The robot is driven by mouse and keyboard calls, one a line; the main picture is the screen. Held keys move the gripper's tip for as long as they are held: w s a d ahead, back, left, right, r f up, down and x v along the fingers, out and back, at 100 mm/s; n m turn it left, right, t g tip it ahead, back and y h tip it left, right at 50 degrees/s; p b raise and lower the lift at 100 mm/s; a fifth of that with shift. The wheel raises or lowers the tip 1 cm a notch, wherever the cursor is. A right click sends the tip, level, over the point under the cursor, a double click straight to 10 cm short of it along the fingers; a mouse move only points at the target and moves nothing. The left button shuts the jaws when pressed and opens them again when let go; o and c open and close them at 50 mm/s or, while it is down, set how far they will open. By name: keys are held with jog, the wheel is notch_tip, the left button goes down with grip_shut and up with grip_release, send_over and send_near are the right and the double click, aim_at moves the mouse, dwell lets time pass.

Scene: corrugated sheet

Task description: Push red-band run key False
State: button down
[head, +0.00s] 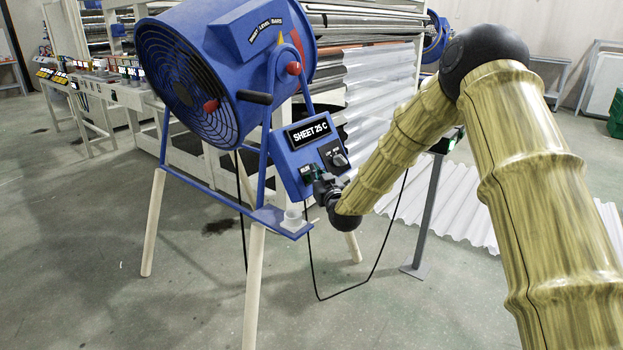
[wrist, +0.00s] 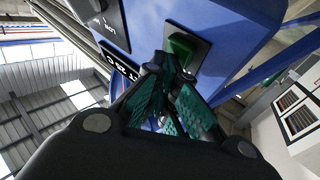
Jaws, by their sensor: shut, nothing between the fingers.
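A blue drum-fan machine (head: 222,50) stands on pale legs and carries a blue control panel (head: 291,160) with a display reading "SHEET 25 C". A green key (head: 307,170) sits low on that panel; in the wrist view it is a green block in a dark frame (wrist: 183,47). I cannot make out a red band on the key. My gripper (head: 318,188) is at the panel's lower right, close to the key. In the wrist view its teal fingers (wrist: 172,88) are shut and empty, with the tips just below the key; contact cannot be told.
A black rotary knob (head: 340,160) sits on the panel just above my gripper. A grey post (head: 428,205) stands to the right, and a black cable (head: 345,293) hangs beneath.

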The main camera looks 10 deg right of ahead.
jog(key=shift+r, duration=0.1)
jog(key=shift+s+d+r+p, duration=0.3)
jog(key=shift+s+d+p, duration=0.1)
jog(key=shift+s, duration=0.1)
jog(key=shift+s+r, duration=0.1)
jog(key=s+d+r+p, duration=0.1)
jog(key=s, duration=0.1)
jog(key=s+d+r+p, duration=0.1)
jog(key=s+d, duration=0.1)
jog(key=shift+d+r+p, duration=0.1)
jog(key=shift+r+p, duration=0.25)
jog(key=shift+r, duration=0.05)
dwell(0.4)
